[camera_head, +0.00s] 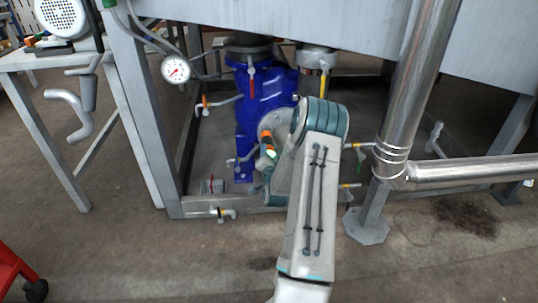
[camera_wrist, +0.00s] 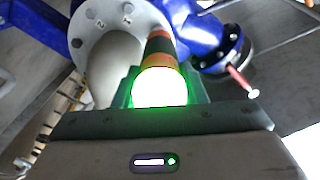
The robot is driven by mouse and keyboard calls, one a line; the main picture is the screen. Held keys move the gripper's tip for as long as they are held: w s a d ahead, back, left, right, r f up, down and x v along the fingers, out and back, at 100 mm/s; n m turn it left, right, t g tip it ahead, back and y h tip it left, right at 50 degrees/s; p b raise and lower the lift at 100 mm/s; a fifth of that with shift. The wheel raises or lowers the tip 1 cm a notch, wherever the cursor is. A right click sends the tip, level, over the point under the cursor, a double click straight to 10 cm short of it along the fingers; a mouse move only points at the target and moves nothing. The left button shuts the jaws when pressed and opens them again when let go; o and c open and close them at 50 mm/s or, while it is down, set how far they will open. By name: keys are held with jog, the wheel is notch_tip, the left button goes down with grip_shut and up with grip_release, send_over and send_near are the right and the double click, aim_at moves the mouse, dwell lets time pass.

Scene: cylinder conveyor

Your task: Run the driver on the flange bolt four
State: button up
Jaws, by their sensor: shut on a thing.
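My gripper (camera_wrist: 160,88) is shut on the driver (camera_wrist: 158,50), an orange and dark banded cylinder with a glowing green-white end toward the camera. The driver points away from me at the grey round flange (camera_wrist: 84,32) on the blue pump. The flange carries small number labels; bolt four cannot be picked out. The driver's far tip is hidden, so I cannot tell whether it touches a bolt. In the head view the driver (camera_head: 267,140) shows orange and green in front of the flange (camera_head: 272,119), and my gripper (camera_head: 265,162) is partly hidden by my arm.
The blue pump (camera_head: 246,117) stands inside a grey metal frame (camera_head: 160,130). A pressure gauge (camera_head: 175,69) hangs at the left, and a shiny pipe (camera_head: 408,100) runs down and across at the right. Small valves surround the pump. A red-handled valve (camera_wrist: 240,80) is beside the driver.

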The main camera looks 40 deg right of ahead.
jog(key=shift+r, duration=0.15)
jog(key=shift+v, duration=1.7)
